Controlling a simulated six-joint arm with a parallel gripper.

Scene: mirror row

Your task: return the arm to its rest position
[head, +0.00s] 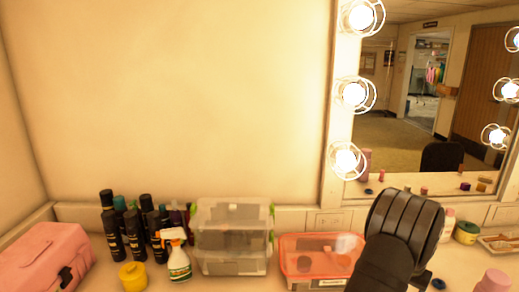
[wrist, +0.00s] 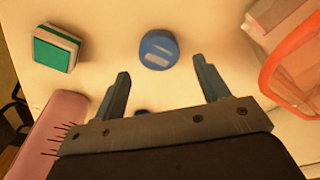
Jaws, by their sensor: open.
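My gripper (wrist: 162,88) shows in the wrist view with its two grey fingers spread wide apart. Nothing is between the fingertips; it is open and empty. A blue round lid or jar (wrist: 158,49) lies on the counter just beyond the fingertips, apart from them. In the head view my dark arm rises at the lower right in front of the counter, and its fingers are hidden there.
Beside the arm are an orange-rimmed box (head: 322,262), a clear latched bin (head: 232,237), a spray bottle (head: 178,258), dark bottles (head: 112,228) and a pink case (head: 42,258). A green-and-white block (wrist: 56,48) is left of the gripper. A bulb-lit mirror (head: 425,95) stands behind.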

